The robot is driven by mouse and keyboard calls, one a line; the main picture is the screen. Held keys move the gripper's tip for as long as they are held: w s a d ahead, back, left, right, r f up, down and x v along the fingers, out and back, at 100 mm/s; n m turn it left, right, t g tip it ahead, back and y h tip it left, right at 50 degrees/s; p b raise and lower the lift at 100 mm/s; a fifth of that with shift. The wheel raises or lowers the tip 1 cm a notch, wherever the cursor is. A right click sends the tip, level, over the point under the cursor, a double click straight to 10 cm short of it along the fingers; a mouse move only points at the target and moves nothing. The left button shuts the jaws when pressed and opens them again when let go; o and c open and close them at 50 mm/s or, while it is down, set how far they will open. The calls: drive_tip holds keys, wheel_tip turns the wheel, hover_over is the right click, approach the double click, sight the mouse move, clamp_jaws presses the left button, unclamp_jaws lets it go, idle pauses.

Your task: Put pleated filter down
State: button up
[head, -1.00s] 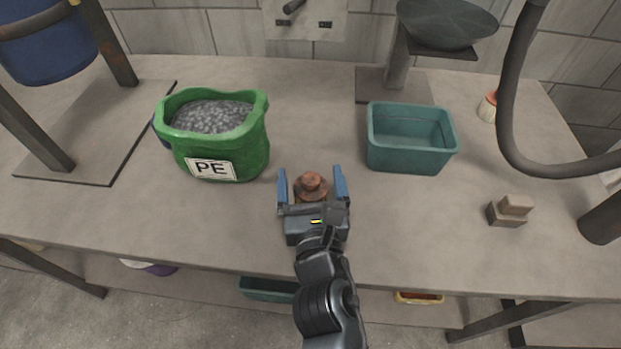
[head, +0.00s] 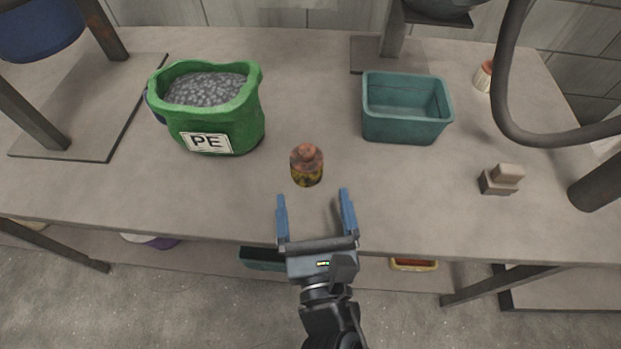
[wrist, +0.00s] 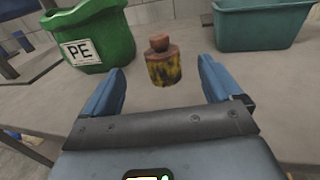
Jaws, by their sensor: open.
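A gap shows between the fingertips and the filter in the head view. The wrist view shows both fingers (wrist: 160,80) with nothing held between them.
A green PE bag (head: 212,110) of grey pellets stands left of the filter. A teal bin (head: 406,128) stands behind right. A small tan block (head: 502,180) lies at the right, near a dark hose (head: 510,90). Bench space around the filter is clear.

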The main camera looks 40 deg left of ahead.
drive_tip(key=shift+s+d, duration=0.45)
drive_tip(key=s+d+f+m+t+h, duration=0.1)
drive_tip(key=s+d+m+h, duration=0.25)
drive_tip(key=d+m, duration=0.7)
drive_tip(key=s+d+f+m+t+h, duration=0.15)
drive_tip(key=s+d+m, duration=0.25)
drive_tip(key=d+m, duration=0.65)
drive_tip(key=s+d+r+m+h, duration=0.3)
drive_tip(key=s+d+m, duration=0.3)
drive_tip(key=m, duration=0.5)
drive_tip(key=s+d+r+m+h, duration=0.4)
drive_tip(key=s+d+r+m, duration=0.2)
drive_tip(key=m, duration=0.6)
drive_tip(key=shift+d+m+g, duration=0.3)
drive_tip(key=shift+d+g, duration=0.15)
drive_tip(key=shift+d, duration=0.6)
